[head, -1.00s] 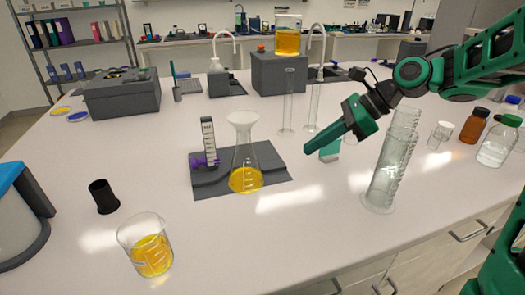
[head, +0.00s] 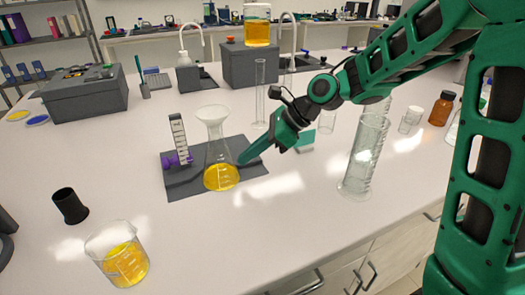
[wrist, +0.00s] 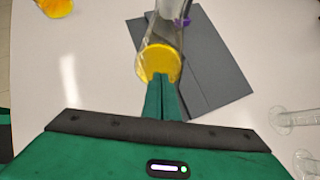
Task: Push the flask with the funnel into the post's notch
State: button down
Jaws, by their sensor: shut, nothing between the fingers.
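The flask (head: 221,168) is a clear conical glass with yellow liquid in its base, and a white funnel (head: 213,115) sits in its neck. It stands upright on a dark grey mat (head: 188,187). The post (head: 178,138), with a scale on its face and a purple clamp (head: 177,160) near its foot, stands to the left of the flask. My gripper (head: 243,161) is shut and empty, its tips right beside the flask's lower right side. In the wrist view the fingertips (wrist: 161,82) meet the flask's base (wrist: 159,62); I cannot tell if they touch. The notch is not clear to see.
A beaker of yellow liquid (head: 119,260) stands front left and a black cup (head: 69,205) left of the mat. A tall glass cylinder (head: 364,155) stands to the right, with bottles beyond. The bench front of the mat is clear.

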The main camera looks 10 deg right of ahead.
aim_at(232, 160)
jog(key=shift+w+a, duration=0.1)
jog(key=shift+a, duration=0.5)
jog(key=shift+a, duration=0.1)
jog(key=shift+w+a, duration=0.15)
jog(key=shift+a, duration=0.8)
jog(key=shift+f, duration=0.1)
